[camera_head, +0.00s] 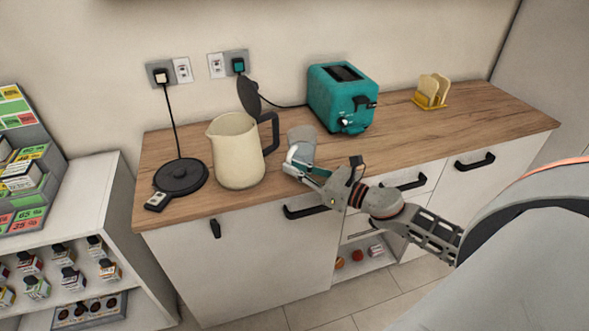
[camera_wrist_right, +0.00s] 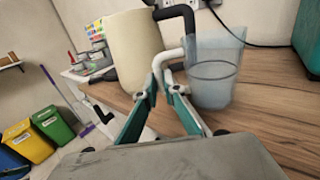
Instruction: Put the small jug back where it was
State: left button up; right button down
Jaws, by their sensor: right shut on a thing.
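The small jug is a translucent, bluish-grey vessel with a pale handle. In the head view the jug (camera_head: 301,138) is on or just above the wooden worktop, right of the cream kettle (camera_head: 233,160). In the right wrist view the jug (camera_wrist_right: 214,88) stands close ahead, its handle (camera_wrist_right: 166,60) towards me. My right gripper (camera_head: 297,168) is shut on that handle; its teal fingers (camera_wrist_right: 162,92) also show in the wrist view. I cannot tell if the jug's base touches the worktop. My left gripper is not in view.
The kettle's dark lid stands open above it. A black power base (camera_head: 181,176) lies to its left. A teal toaster (camera_head: 341,97) stands behind the jug. A yellow rack with toast (camera_head: 431,92) is farther right. The worktop (camera_head: 470,118) is clear at the right end.

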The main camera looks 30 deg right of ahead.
jog(key=shift+f, duration=0.15)
jog(key=c, duration=2.2)
grip_release()
jog(key=shift+o, duration=0.2)
